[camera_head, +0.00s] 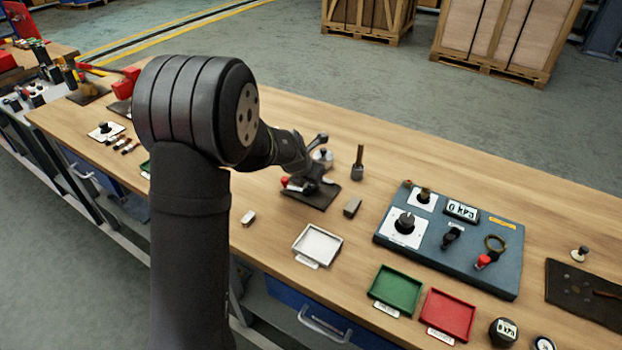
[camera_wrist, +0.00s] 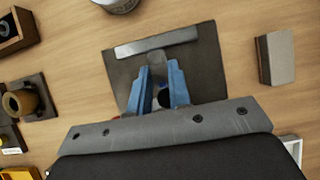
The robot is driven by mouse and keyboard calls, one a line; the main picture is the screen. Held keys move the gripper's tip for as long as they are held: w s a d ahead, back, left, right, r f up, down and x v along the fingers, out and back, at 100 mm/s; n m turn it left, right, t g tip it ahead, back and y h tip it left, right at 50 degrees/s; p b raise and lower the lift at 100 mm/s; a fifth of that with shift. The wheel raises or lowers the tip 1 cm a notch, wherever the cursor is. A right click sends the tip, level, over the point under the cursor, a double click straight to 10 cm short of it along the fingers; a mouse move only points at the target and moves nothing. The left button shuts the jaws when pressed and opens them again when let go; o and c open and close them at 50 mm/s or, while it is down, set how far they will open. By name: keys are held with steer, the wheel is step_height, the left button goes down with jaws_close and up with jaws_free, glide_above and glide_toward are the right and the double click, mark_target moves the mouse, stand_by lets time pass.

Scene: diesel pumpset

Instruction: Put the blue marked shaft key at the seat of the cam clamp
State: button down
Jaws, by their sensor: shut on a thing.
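The cam clamp's dark base plate (camera_wrist: 212,62) lies on the bench under my gripper, with a pale grey bar (camera_wrist: 156,42) along its far side. The plate also shows in the head view (camera_head: 322,203), where a red knob (camera_head: 285,181) sticks out at its left. My gripper (camera_wrist: 160,72) is low over the plate, its blue fingers close together. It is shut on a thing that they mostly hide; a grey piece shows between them. I cannot make out a blue mark, nor whether this piece touches the clamp.
A grey block (camera_head: 352,207) lies right of the plate, with a dark upright post (camera_head: 358,163) behind it. A white tray (camera_head: 318,245) and a small pale block (camera_head: 248,217) stand in front. A gauge panel (camera_head: 450,240) is farther right. Bare bench lies between them.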

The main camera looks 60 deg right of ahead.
steer(key=shift+f, duration=0.2)
steer(key=c, duration=1.3)
jaws_free()
steer(key=shift+o, duration=0.2)
steer(key=shift+r, duration=3.45)
steer(key=shift+f, duration=3.5)
